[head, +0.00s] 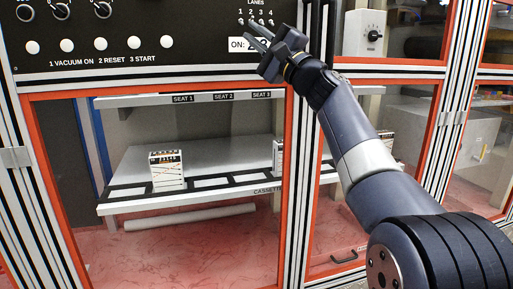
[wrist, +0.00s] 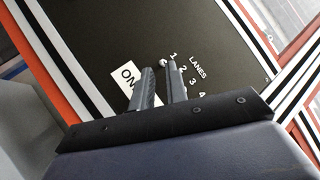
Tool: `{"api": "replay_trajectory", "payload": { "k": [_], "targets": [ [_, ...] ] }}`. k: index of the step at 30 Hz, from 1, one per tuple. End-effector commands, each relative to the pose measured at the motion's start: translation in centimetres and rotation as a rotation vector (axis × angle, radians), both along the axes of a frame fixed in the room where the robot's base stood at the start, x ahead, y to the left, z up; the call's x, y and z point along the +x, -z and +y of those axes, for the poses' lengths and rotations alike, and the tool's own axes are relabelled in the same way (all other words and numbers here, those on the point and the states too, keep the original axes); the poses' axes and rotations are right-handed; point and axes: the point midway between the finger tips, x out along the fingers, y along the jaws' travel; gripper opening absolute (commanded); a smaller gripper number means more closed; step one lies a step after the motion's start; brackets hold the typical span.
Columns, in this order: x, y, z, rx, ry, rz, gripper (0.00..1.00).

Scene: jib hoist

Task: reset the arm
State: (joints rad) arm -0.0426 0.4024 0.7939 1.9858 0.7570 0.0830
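My gripper (head: 256,33) is raised in front of the black control panel (head: 180,30), at the panel's right side by the "ON" label. In the wrist view its two fingers (wrist: 160,70) stand apart with a gap between them, and nothing shows held. The fingertips point at the LANES row of small toggle switches (head: 257,21). One switch (wrist: 163,62) shows close to the fingertips; I cannot tell whether they touch. The white ON label (wrist: 124,80) is partly hidden behind a finger. My arm reaches up from the lower right.
Round white buttons (head: 67,45) labelled vacuum, reset and start line the panel's left. Below, an orange-framed window (head: 283,180) encloses a shelf (head: 125,165) with a white cassette (head: 167,170). A box with a knob (head: 373,36) is to the right, behind striped posts.

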Motion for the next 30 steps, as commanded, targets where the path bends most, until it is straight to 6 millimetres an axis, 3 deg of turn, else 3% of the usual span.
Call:
{"api": "replay_trajectory", "payload": {
  "k": [5,30],
  "targets": [
    [1.5,-1.6,1.9,0.0,-0.001,0.0,0.14],
    [1.0,-2.9,1.6,-0.067,0.001,0.236,0.14]
  ]
}}
